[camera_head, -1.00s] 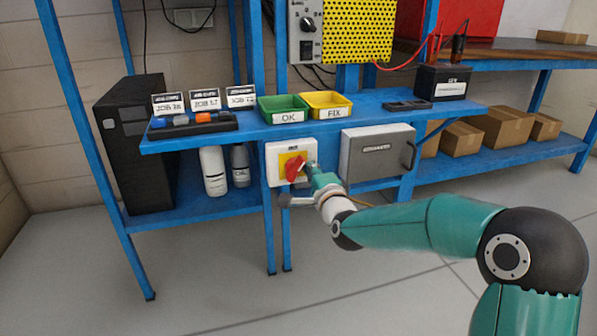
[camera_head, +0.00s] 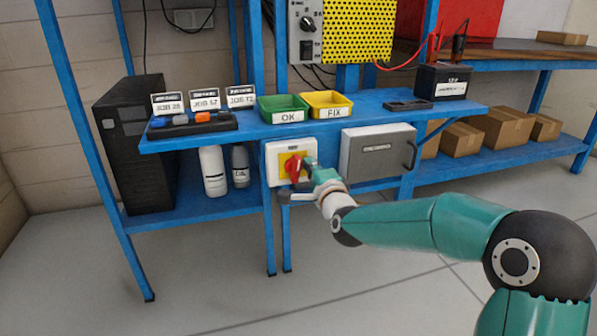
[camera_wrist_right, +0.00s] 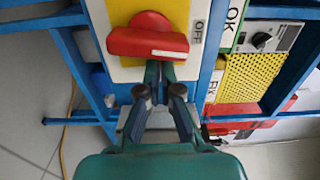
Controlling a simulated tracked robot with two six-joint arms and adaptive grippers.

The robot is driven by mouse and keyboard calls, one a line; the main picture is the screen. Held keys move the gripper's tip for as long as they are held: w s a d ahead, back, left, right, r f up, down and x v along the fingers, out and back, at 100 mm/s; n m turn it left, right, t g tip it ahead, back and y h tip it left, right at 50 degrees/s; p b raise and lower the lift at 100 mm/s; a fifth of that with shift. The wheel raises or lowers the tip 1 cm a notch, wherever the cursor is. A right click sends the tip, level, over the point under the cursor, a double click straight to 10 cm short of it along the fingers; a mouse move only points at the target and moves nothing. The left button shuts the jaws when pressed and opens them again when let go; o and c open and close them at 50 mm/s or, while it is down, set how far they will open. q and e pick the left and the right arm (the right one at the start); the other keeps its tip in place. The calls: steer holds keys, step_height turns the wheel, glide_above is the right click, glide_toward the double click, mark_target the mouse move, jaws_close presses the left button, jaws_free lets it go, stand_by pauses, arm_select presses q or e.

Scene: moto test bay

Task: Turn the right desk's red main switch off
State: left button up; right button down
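The red main switch (camera_head: 293,168) is a rotary knob on a yellow plate in a white box, on the front of the blue desk. Its handle stands about upright in the head view. In the right wrist view the red knob (camera_wrist_right: 148,38) lies across the picture, one end towards the OFF label (camera_wrist_right: 198,32). My right gripper (camera_head: 309,163) is at the knob's right side. In the wrist view its fingers (camera_wrist_right: 160,70) are close together at the handle's edge, not around it; the tips are partly hidden and contact is unclear. My left gripper is not in view.
A grey case (camera_head: 377,152) hangs right of the switch box. The desk top holds a green OK bin (camera_head: 283,108), a yellow FIX bin (camera_head: 325,104) and job cards. The floor in front is clear.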

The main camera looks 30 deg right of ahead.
steer(key=shift+w+a+r, duration=0.1)
steer(key=shift+a+r, duration=0.1)
steer(key=shift+a, duration=0.3)
steer(key=shift+f, duration=0.1)
stand_by(0.3)
steer(key=shift+d+f+b, duration=0.1)
steer(key=shift+f+b, duration=0.35)
steer(key=shift+b, duration=0.65)
steer(key=v, duration=0.8)
steer(key=shift+d+b, duration=0.35)
steer(key=shift+b, duration=0.1)
steer(key=shift+r, duration=0.15)
